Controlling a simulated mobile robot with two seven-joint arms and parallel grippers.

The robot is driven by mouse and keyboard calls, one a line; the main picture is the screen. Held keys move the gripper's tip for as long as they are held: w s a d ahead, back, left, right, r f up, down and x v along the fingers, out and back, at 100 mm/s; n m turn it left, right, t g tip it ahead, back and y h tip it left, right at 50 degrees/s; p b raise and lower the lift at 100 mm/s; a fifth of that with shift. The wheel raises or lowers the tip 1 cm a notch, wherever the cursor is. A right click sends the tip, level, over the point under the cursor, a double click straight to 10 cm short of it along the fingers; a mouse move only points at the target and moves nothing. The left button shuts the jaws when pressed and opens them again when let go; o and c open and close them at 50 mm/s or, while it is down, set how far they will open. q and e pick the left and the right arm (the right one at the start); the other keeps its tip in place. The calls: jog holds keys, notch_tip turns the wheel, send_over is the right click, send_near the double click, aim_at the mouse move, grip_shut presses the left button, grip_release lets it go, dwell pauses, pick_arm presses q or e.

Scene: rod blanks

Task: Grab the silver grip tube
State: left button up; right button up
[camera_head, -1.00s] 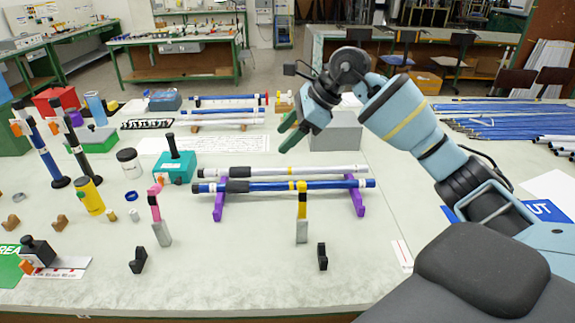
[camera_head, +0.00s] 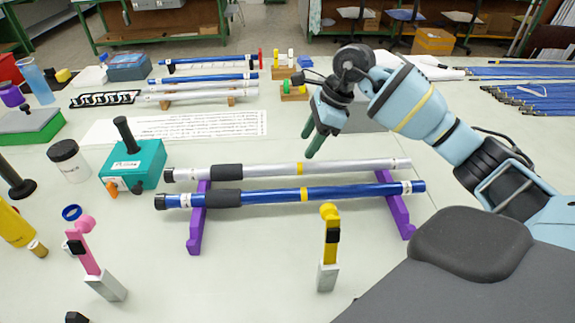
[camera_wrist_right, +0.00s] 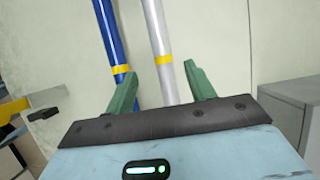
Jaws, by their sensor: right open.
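The silver grip tube (camera_head: 270,170) has a dark grip sleeve near its left end and a yellow band. It lies across two purple stands (camera_head: 196,232), behind a parallel blue tube (camera_head: 270,195). My right gripper (camera_head: 309,142) is open, with green fingers pointing down near the silver tube's middle. In the right wrist view, the silver tube (camera_wrist_right: 156,30) runs between the spread fingers (camera_wrist_right: 160,72), and the blue tube (camera_wrist_right: 108,30) passes by the left finger. I see no contact with the tube. My left gripper is out of view.
A yellow-topped tool (camera_head: 329,245) and a pink one (camera_head: 88,255) stand in front of the tubes. A teal box (camera_head: 135,165) and a dark-lidded jar (camera_head: 68,160) are left. A grey box (camera_head: 365,145) sits behind the right gripper. More tubes (camera_head: 205,78) lie at the back.

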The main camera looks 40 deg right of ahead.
aim_at(298, 164)
jog(key=shift+f, duration=0.75)
jog(key=shift+r, duration=0.1)
jog(key=shift+a+f, duration=0.15)
jog(key=shift+f, duration=0.1)
jog(key=shift+x, duration=0.85)
jog(key=shift+d+x, duration=0.15)
jog(key=shift+x, duration=1.25)
jog(key=shift+d+x, duration=0.15)
jog(key=shift+x, duration=1.2)
jog(key=shift+w+f, duration=0.1)
jog(key=shift+c, duration=0.4)
